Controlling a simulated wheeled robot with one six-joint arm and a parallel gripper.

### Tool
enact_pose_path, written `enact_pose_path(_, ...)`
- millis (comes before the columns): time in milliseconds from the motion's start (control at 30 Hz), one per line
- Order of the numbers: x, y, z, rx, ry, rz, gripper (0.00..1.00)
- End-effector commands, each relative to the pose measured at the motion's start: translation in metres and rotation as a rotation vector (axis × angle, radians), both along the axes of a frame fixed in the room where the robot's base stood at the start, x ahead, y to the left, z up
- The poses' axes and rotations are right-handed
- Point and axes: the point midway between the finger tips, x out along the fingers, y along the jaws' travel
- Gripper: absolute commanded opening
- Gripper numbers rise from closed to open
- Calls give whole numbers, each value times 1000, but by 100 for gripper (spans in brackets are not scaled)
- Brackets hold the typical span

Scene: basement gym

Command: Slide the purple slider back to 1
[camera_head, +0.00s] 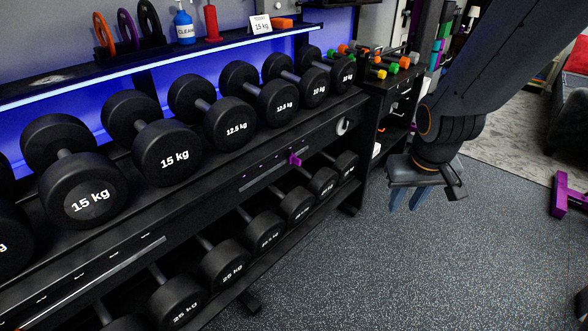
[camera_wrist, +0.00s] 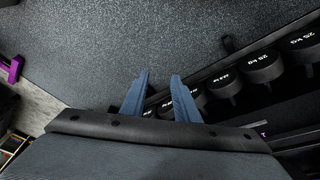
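The purple slider (camera_head: 295,160) sits on a dark track (camera_head: 262,177) along the front rail of the dumbbell rack, near the track's right end in the head view. The track's marks are too small to read. My gripper (camera_head: 407,205) hangs over the floor to the right of the rack, well apart from the slider. In the wrist view its two blue fingers (camera_wrist: 160,78) are spread with a gap between them and nothing held. A small purple bit (camera_wrist: 263,135) at the rack edge in the wrist view may be the slider.
Black dumbbells fill the rack's upper shelf (camera_head: 230,120) and lower shelf. A cleaner bottle (camera_head: 184,25) and a card (camera_head: 260,25) stand on the top ledge. A small shelf unit (camera_head: 392,105) stands behind. Speckled floor (camera_head: 380,270) is clear; a purple frame (camera_head: 562,195) lies right.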

Motion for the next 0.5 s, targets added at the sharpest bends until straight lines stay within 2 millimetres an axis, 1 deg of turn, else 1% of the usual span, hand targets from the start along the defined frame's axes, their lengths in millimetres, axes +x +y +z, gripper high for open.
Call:
enact_pose_path(33,38,0,-28,-7,-75,38,28)
enact_pose_path(67,60,2,-36,-8,-129,64,28)
enact_pose_path(100,88,5,-46,-6,-199,99,28)
enact_pose_path(167,127,14,-60,5,-301,156,28)
enact_pose_path(200,151,21,-69,18,-368,194,28)
enact_pose_path(267,184,34,-81,46,-466,255,28)
enact_pose_path(300,205,44,-89,69,-529,295,28)
enact_pose_path(367,231,61,-100,114,-621,356,28)
enact_pose_path(400,246,73,-106,149,-682,396,28)
enact_pose_path(467,265,91,-117,210,-766,456,28)
enact_pose_path(500,274,104,-123,256,-820,498,28)
